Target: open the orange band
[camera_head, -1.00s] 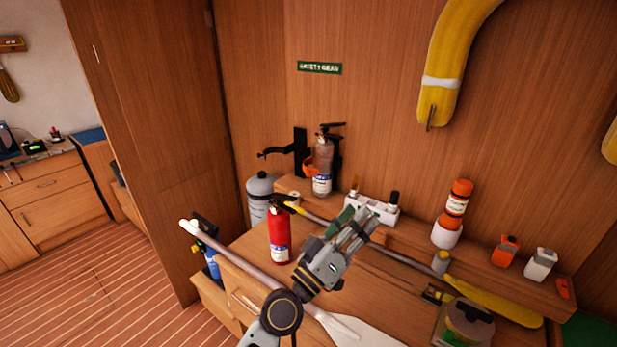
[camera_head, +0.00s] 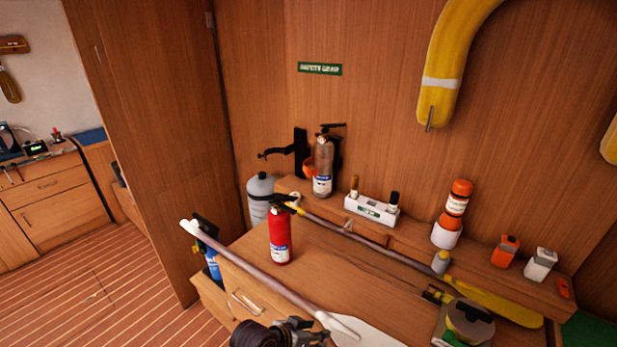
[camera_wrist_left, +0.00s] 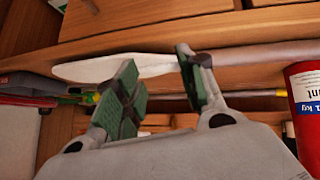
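The orange band (camera_head: 309,168) shows as a small orange piece at the left side of a grey extinguisher (camera_head: 323,160), which stands upright against the wooden wall beside a black bracket (camera_head: 300,150). I cannot tell whether the band is fastened. My left gripper (camera_wrist_left: 157,60) is open and empty in the left wrist view, its green-padded fingers apart. A pale paddle shows behind the fingers. In the head view only dark parts of my left arm show at the bottom edge, well below the band. My right gripper is in neither view.
A red extinguisher (camera_head: 279,237) stands on the bench in front of the band. A white paddle (camera_head: 270,275) lies along the front edge, a yellow-bladed one (camera_head: 495,307) behind. A white holder (camera_head: 371,210), orange bottle (camera_head: 459,198) and small boxes occupy the shelf.

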